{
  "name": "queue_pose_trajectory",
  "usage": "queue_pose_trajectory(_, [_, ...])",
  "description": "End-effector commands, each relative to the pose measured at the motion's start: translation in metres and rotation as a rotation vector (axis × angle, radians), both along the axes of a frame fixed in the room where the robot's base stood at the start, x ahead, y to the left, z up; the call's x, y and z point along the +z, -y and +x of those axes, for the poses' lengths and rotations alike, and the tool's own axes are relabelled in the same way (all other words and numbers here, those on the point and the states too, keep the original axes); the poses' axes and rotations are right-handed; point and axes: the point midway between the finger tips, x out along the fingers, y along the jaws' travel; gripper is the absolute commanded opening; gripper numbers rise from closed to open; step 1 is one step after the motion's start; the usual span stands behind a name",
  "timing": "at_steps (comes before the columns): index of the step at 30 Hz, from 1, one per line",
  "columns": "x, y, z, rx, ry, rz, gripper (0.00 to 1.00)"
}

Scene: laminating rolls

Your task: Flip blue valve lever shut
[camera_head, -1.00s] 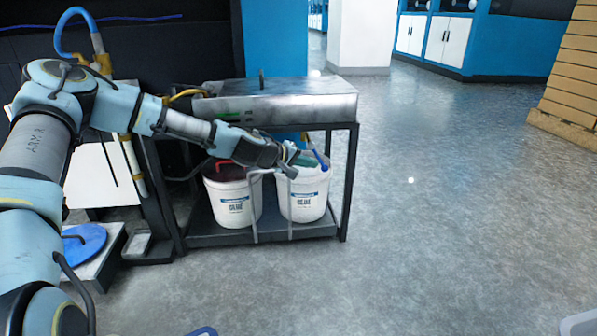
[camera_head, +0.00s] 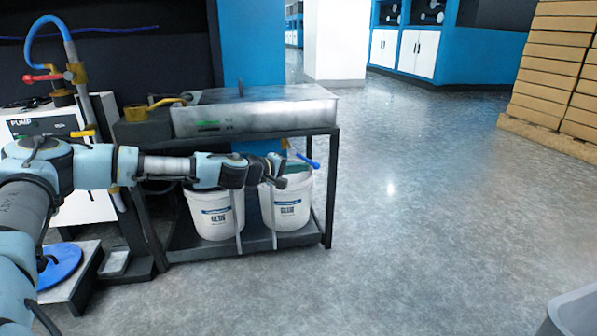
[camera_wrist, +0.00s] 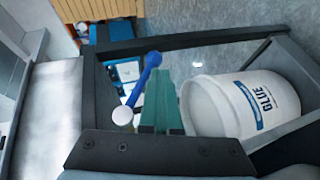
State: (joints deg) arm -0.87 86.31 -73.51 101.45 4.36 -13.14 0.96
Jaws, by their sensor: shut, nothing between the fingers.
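The blue valve lever (camera_head: 305,160) shows at the right end of the stand, above the right white glue bucket (camera_head: 287,200). In the wrist view the blue lever (camera_wrist: 146,78) slants from upper right to lower left, with a round white part at its lower end. My gripper (camera_head: 283,168) is shut and empty, close to the left of the lever. Its teal fingers (camera_wrist: 164,105) in the wrist view lie just right of the lever, beside the bucket. I cannot tell whether they touch the lever.
A metal box (camera_head: 255,112) sits on top of the dark stand. A second glue bucket (camera_head: 215,212) is behind my arm. A white pump cabinet (camera_head: 60,125) with a red-handled valve (camera_head: 42,78) stands at left.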

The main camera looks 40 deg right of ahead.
Motion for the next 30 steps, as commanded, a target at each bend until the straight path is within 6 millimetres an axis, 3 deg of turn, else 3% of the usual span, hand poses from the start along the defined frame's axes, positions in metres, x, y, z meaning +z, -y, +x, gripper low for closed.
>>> queue_pose_trajectory(30, [0.012,0.014,-0.007,-0.003,0.007,0.006,0.00])
